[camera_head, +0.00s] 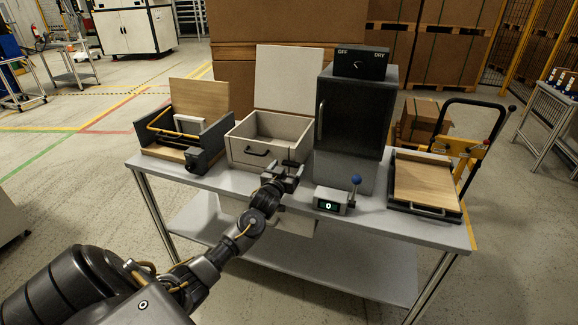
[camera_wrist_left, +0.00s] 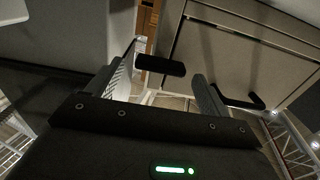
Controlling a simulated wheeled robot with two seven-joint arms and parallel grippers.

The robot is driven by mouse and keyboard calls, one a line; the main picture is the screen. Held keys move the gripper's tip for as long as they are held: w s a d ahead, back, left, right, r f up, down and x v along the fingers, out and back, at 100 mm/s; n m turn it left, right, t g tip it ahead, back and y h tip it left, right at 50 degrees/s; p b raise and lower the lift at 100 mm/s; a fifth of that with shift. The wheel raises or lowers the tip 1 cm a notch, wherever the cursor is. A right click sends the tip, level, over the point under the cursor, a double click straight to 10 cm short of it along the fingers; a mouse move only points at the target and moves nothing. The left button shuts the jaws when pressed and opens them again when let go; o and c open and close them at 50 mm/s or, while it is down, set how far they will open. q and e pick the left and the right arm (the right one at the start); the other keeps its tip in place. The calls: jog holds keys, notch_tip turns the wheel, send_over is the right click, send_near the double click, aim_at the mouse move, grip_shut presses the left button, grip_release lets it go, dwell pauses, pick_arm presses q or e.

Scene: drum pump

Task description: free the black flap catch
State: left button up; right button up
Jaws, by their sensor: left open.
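My left gripper (camera_head: 285,171) is in front of the right side of the beige box (camera_head: 238,159). In the left wrist view my left gripper (camera_wrist_left: 165,82) is open, its two fingers apart. A short black bar (camera_wrist_left: 160,65), which looks like the flap catch, shows between and just beyond the fingertips. I cannot tell whether a finger touches it. Nothing is held. In the head view the gripper hides most of that spot. The box's white lid (camera_head: 288,78) stands upright and open. My right gripper is not in view.
A black handle (camera_wrist_left: 240,99) is on the box front. Right of the gripper stand a dark cabinet (camera_head: 352,115) and a small unit with a blue-knobbed lever (camera_head: 355,181). A wooden-floored frame (camera_head: 185,135) is left; a wood-topped tray (camera_head: 425,182) is right.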

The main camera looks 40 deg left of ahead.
pick_arm(q)
jog(key=shift+x, duration=0.85)
jog(key=shift+c, duration=0.3)
jog(key=c, duration=0.9)
jog(key=shift+c, duration=0.2)
